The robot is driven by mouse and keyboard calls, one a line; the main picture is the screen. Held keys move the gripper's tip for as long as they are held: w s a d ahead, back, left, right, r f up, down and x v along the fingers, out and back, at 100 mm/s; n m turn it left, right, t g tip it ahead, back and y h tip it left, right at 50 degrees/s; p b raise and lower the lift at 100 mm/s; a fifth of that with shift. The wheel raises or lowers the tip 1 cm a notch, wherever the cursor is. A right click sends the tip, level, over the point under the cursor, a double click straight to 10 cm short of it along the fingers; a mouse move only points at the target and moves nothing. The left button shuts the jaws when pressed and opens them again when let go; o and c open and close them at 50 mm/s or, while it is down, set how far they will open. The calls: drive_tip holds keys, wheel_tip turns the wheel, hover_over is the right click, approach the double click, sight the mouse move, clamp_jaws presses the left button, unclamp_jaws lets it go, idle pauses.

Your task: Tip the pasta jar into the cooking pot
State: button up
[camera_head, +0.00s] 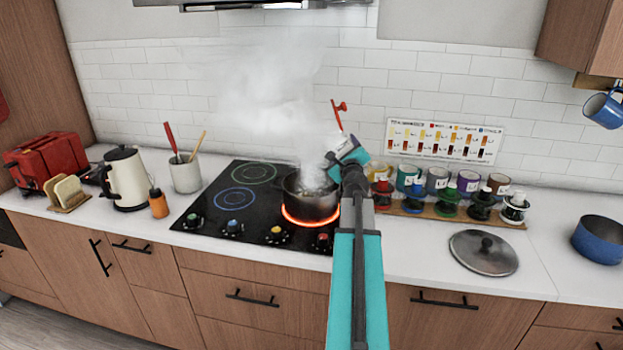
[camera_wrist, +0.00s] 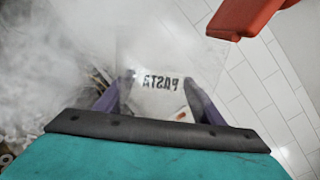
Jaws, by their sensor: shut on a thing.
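The cooking pot (camera_head: 312,205) is dark and stands on the glowing red front-right ring in the head view. Steam rises from it and veils its mouth; small pale pieces show inside, but I cannot tell what they are. The pasta jar (camera_head: 345,147) is tilted above the pot's right rim. In the wrist view the clear jar (camera_wrist: 160,82) carries a "PASTA" label, seen reversed. My gripper (camera_head: 349,166) is shut on the jar, and its purple fingers (camera_wrist: 155,98) lie on either side of it. Steam hides the jar's mouth.
A red part (camera_wrist: 250,15) juts in at the wrist view's top right. Several coloured mugs (camera_head: 437,181) stand right of the hob (camera_head: 225,205). A lid (camera_head: 483,252) and blue pot (camera_head: 600,240) lie farther right. A utensil crock (camera_head: 186,175) and kettle (camera_head: 126,178) stand left.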

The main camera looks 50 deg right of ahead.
drive_tip(key=shift+r+m+p, duration=0.3)
drive_tip(key=shift+r+p, duration=0.2)
drive_tip(key=shift+r, duration=0.1)
drive_tip(key=shift+s+d+r+m+p, duration=0.25)
drive_tip(key=shift+m+p, duration=0.2)
drive_tip(key=shift+m, duration=0.25)
drive_tip(key=shift+s+d+r+m+p, duration=0.1)
drive_tip(key=shift+s+d+m+p, duration=0.15)
drive_tip(key=shift+m+p, duration=0.55)
drive_tip(key=shift+s+d+r+m+p, duration=0.1)
drive_tip(key=shift+s+d+m+p, duration=0.2)
drive_tip(key=shift+m, duration=0.9)
drive_tip(key=shift+s+d+r+m+p, duration=0.2)
drive_tip(key=shift+m+p, duration=0.4)
drive_tip(key=shift+m, duration=0.4)
drive_tip(key=shift+d+f, duration=0.1)
drive_tip(key=shift+f, duration=0.05)
